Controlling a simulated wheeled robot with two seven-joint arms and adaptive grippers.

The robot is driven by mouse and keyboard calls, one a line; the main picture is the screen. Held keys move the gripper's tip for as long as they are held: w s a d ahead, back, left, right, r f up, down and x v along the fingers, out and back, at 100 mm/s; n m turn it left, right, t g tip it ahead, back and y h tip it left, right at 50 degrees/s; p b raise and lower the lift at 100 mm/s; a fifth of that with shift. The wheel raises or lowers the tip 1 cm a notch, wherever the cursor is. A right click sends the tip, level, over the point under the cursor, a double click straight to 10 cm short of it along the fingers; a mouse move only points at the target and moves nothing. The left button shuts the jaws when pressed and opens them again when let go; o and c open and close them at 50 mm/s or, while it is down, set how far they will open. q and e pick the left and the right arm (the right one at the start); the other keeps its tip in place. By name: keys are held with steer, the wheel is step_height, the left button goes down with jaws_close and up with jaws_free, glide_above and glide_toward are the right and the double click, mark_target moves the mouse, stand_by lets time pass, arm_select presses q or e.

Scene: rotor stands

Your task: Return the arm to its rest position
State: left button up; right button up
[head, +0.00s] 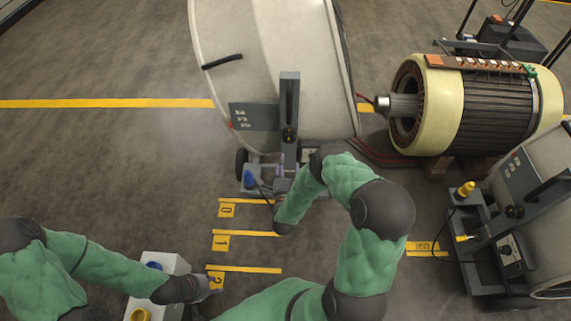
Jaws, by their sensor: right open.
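My right arm bends up over the floor, and its gripper (281,187) is small and partly hidden beside the lower part of the grey stand (289,110). It is open, and I see nothing held in it. My left arm reaches in from the left. Its gripper (207,284) is low over the floor beside the white box (172,262), near the mark 2. Its fingers are too small and dark to tell whether they are open or shut.
A large pale drum (270,60) stands behind the grey stand, which has a blue knob (249,179). A rotor machine (490,105) is at the right. A cart with a yellow knob (465,189) stands at the lower right. Yellow floor strips (247,233) lie between my arms. The left floor is clear.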

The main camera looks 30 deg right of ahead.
stand_by(0.3)
steer(key=s+a+f+n+g+y+p, duration=0.2)
steer(key=a+f+n+g+y, duration=0.1)
steer(key=a+n+y, duration=0.25)
steer(key=s+a+f+n+g+y+p, duration=0.25)
steer(key=a+n+g+y, duration=0.2)
steer(key=a, duration=0.25)
steer(key=s+a+r+n+g+y+p, duration=0.1)
steer(key=s+a+n+g, duration=0.2)
steer(key=s, duration=0.7)
steer(key=s+a+r+n+g+y+p, duration=0.2)
steer(key=s+a+n+g, duration=0.2)
steer(key=s, duration=0.5)
steer(key=shift+s+a+n, duration=0.35)
steer(key=shift+a+n, duration=0.55)
steer(key=shift+a, duration=0.1)
